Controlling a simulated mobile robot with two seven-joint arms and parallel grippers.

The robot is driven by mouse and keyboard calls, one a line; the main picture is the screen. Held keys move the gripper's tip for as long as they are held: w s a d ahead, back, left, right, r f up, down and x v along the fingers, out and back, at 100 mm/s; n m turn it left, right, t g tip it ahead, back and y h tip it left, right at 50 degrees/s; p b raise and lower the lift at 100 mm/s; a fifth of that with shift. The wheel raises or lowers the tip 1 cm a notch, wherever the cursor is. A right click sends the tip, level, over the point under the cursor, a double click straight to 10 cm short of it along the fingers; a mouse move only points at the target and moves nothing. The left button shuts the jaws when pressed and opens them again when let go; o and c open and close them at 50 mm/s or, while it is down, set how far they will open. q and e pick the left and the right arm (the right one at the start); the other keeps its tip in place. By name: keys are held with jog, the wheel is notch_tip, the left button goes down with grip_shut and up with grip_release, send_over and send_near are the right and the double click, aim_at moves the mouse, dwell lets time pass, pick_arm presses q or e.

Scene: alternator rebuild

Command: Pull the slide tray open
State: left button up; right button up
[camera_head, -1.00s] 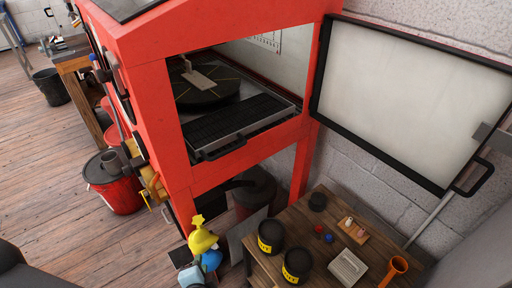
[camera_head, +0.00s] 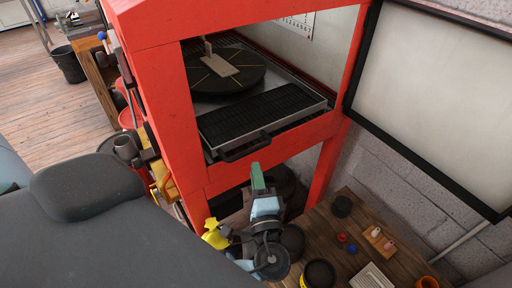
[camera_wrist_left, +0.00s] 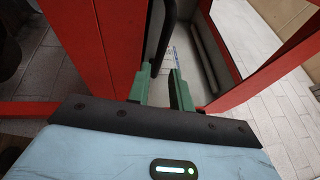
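The slide tray (camera_head: 268,112) is a flat tray with a black grid surface inside the red cabinet (camera_head: 163,75). Its dark handle (camera_head: 244,147) sticks out at the front edge of the opening. A dark round turntable (camera_head: 228,72) with a light block on it sits behind the grid. My left gripper (camera_head: 257,178) has green fingers and is below and slightly right of the handle, apart from it in the head view. In the left wrist view its fingers (camera_wrist_left: 162,88) stand apart with nothing between them. My right gripper is not in view.
The cabinet's pale, black-framed door (camera_head: 440,95) stands open at the right. A wooden table (camera_head: 335,225) below holds black cans, a red and a blue item and an orange cup. A yellow item (camera_head: 215,234) is near my left wrist. Red cabinet posts flank the gripper.

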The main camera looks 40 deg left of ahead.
aim_at(251, 150)
pick_arm(q)
jog(key=p+x, duration=0.1)
jog(key=x, duration=0.5)
jog(key=shift+w+a+r, duration=0.1)
jog(key=shift+w+a, duration=0.5)
jog(key=shift+a, duration=0.05)
jog(key=shift+c, duration=0.2)
grip_shut()
